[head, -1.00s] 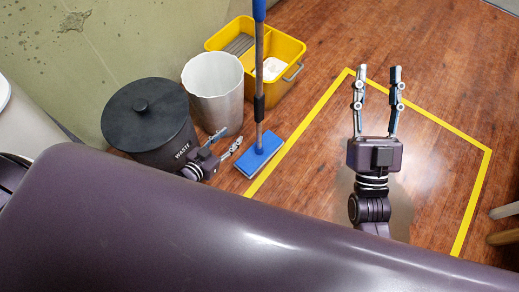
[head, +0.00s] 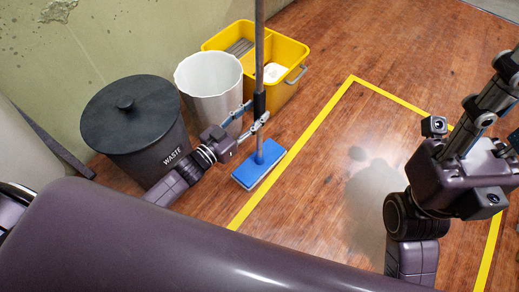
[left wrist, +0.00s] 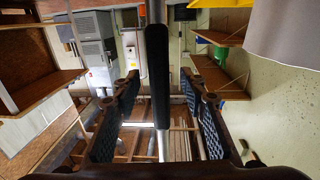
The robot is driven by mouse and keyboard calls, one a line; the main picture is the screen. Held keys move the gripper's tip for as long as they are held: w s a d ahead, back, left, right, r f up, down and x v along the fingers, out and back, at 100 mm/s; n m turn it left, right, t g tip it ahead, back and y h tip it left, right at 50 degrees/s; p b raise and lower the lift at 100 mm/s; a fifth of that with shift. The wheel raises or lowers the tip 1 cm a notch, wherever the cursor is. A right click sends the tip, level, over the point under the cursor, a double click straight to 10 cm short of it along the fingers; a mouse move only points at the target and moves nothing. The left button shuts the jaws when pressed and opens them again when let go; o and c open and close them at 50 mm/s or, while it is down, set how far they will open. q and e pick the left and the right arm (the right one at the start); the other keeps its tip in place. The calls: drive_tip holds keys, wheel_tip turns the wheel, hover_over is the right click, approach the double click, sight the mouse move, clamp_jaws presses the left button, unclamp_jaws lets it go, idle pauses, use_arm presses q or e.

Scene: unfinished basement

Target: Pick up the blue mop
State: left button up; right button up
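The blue mop stands upright, with its flat blue head (head: 261,165) on the floor and a grey pole (head: 260,50) rising from it. A black grip (head: 259,104) sits on the pole. My left gripper (head: 257,110) is at the black grip. In the left wrist view the grip (left wrist: 158,75) runs between the spread fingers of my left gripper (left wrist: 159,76), with gaps on both sides. My right gripper (head: 505,95) is raised at the right edge, seen side-on and partly cut off; its opening cannot be told.
A black waste bin (head: 150,150) stands at the left, beside a white bin (head: 210,90). A yellow bucket (head: 290,50) stands behind the pole. Yellow tape (head: 310,125) marks the wood floor, which is clear right of the mop.

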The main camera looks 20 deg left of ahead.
use_arm(q)
drive_tip(key=shift+b+x, duration=0.3)
drive_tip(key=shift+x, duration=1.05)
drive_tip(key=shift+s, duration=0.1)
drive_tip(key=shift+c, duration=0.6)
clamp_jaws()
drive_tip(key=shift+r, duration=0.15)
